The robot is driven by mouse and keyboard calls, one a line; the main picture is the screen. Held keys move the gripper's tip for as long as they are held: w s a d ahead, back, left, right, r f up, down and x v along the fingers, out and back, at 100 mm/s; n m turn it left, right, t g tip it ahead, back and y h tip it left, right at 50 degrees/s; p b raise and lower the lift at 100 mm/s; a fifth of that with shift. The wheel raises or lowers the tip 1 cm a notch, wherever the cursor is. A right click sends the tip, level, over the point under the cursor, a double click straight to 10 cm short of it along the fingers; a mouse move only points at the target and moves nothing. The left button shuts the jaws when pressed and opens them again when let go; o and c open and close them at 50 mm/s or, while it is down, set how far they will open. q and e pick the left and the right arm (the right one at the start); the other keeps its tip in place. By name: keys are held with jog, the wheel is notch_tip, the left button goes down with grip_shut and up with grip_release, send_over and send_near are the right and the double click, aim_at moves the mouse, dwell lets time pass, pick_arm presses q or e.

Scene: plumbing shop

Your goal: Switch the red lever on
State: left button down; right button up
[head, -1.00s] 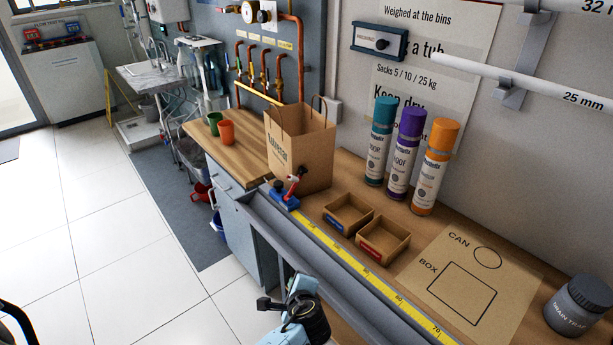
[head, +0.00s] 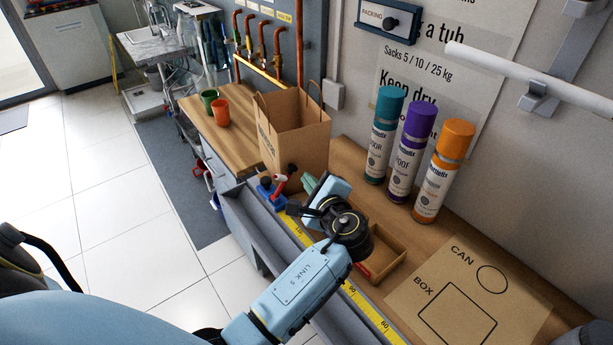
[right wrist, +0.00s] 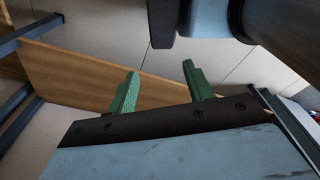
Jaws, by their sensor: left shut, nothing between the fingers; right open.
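The red lever (head: 280,182) sits on a small blue base (head: 266,190) at the bench's front edge, beside the paper bag. It leans up to the right and has a dark tip. My left gripper (head: 308,181), with green fingers, is just right of the lever at about its height; the fingers are shut and empty. I cannot tell whether they touch it. My left wrist hides part of the bench and one small tray. My right gripper (right wrist: 163,84) is open and empty in the right wrist view, over a wooden board and tiled floor.
The paper bag (head: 292,137) stands behind the lever. A cardboard tray (head: 389,256) lies right of my left wrist. Teal (head: 382,135), purple (head: 411,152) and orange-capped (head: 443,171) canisters stand along the wall. A marked board (head: 415,272) lies at the right. Green (head: 209,98) and orange (head: 221,113) cups stand farther left.

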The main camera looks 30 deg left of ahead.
pick_arm(q)
jog(key=shift+f+b, duration=2.8)
jog(key=shift+f, duration=0.3)
jog(key=x, duration=1)
jog(key=shift+b, duration=0.3)
pick_arm(e)
notch_tip(320, 180, down, 7)
jog(key=s, duration=0.2)
jog(key=shift+d+f, duration=0.15)
jog(key=shift+d, duration=0.15)
pick_arm(q)
jog(key=shift+d, duration=0.1)
pick_arm(e)
jog(key=shift+w+f, duration=0.1)
